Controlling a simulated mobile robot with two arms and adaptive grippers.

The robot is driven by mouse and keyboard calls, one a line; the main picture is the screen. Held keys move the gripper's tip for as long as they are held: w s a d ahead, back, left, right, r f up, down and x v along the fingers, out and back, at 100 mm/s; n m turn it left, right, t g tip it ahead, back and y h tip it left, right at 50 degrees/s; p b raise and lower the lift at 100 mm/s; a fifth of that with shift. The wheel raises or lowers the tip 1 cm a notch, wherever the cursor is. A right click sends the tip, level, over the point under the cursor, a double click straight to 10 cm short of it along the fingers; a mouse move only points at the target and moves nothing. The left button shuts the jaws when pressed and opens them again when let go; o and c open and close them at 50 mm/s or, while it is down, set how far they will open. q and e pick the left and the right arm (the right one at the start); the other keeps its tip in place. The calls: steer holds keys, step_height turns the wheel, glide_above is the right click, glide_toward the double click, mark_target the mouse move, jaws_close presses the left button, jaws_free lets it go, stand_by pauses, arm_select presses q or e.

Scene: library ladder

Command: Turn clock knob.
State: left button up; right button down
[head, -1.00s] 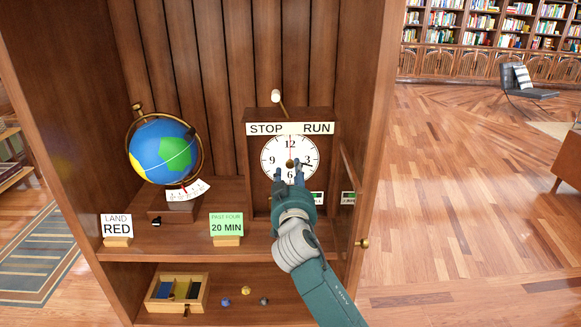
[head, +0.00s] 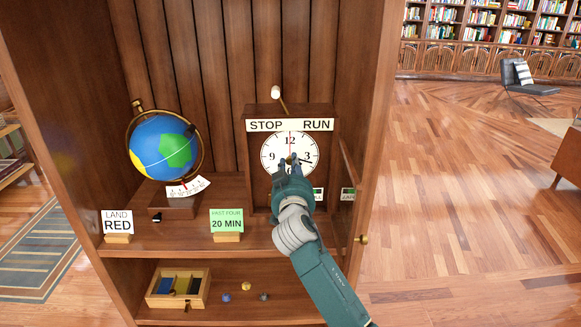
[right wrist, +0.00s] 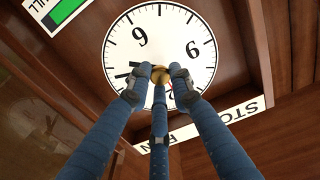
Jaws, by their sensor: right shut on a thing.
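The clock (head: 268,190) stands on the cabinet's upper shelf under a "STOP RUN" label. The brass clock knob (right wrist: 158,75) sits at the dial's centre in the right wrist view. My right gripper (head: 291,162) is at the dial centre. In the wrist view its blue fingers (right wrist: 158,84) are shut around the knob, partly hiding it and the numerals behind. My left gripper is not in view.
A globe (head: 160,148) with a scale stands left of the clock. Cards read "LAND RED" (head: 117,223) and "PAST FOUR 20 MIN" (head: 227,221). A white-tipped lever (head: 276,92) rises above the clock. A divided box (head: 178,288) and small balls lie below. An open door is at right.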

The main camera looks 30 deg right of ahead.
steer(key=shift+a+f+m+b, duration=0.1)
steer(key=shift+f+m+b, duration=0.3)
steer(key=shift+m+b, duration=0.4)
steer(key=shift+r+m, duration=0.2)
steer(key=shift+m, duration=0.1)
steer(key=c, duration=1.6)
jaws_free()
steer(key=shift+o, duration=0.2)
steer(key=shift+s, duration=0.1)
steer(key=v, duration=1.2)
